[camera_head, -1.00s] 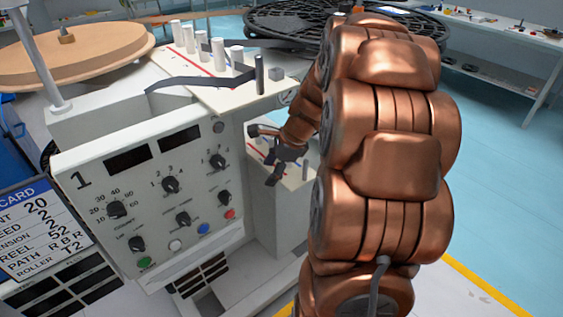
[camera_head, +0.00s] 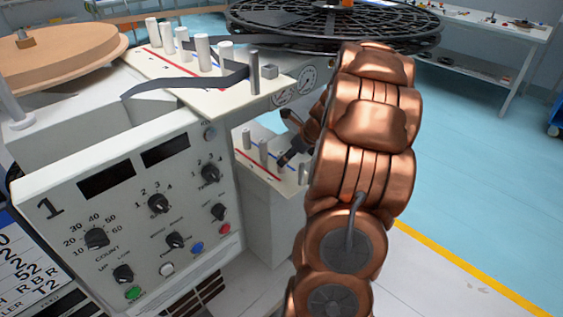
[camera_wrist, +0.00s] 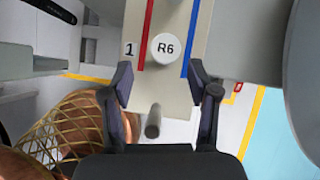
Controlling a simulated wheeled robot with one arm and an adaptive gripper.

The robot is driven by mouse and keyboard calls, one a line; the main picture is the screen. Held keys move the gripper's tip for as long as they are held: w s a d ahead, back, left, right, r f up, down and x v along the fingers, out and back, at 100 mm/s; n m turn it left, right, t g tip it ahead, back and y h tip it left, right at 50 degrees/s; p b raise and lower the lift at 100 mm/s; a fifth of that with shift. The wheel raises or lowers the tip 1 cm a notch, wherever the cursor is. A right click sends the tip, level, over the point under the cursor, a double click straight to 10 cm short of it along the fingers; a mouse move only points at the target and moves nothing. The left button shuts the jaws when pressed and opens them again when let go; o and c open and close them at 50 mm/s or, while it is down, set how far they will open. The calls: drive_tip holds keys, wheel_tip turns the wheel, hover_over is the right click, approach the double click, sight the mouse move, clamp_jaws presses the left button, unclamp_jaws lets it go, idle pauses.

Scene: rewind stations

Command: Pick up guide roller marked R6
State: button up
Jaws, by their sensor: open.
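The guide roller marked R6 (camera_wrist: 164,47) shows in the wrist view as a white round top with its mark readable. It stands on a pale plate (camera_wrist: 194,95) between a red line and a blue line, beside a printed 1. My gripper (camera_wrist: 165,85) is open, its two dark fingers apart on either side of the plate, with R6 ahead of and between the tips. A bare grey peg (camera_wrist: 153,122) stands between the fingers. In the head view my gripper (camera_head: 284,158) is partly hidden by my arm, close to the rollers on the small lower shelf.
The station's control box (camera_head: 130,200) with knobs and buttons stands left of my arm. An upper plate (camera_head: 190,85) with white rollers and dark tape is above the lower shelf (camera_head: 262,175). A large black reel (camera_head: 335,25) is behind. Open floor lies to the right.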

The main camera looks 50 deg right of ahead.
drive_tip(key=shift+w+d+x, duration=0.15)
drive_tip(key=shift+x, duration=1.15)
drive_tip(key=shift+w+d+x, duration=0.1)
drive_tip(key=shift+w+x, duration=0.05)
drive_tip(key=shift+x, duration=1.1)
drive_tip(key=shift+r, duration=0.2)
drive_tip(key=shift+c, duration=0.3)
clamp_jaws()
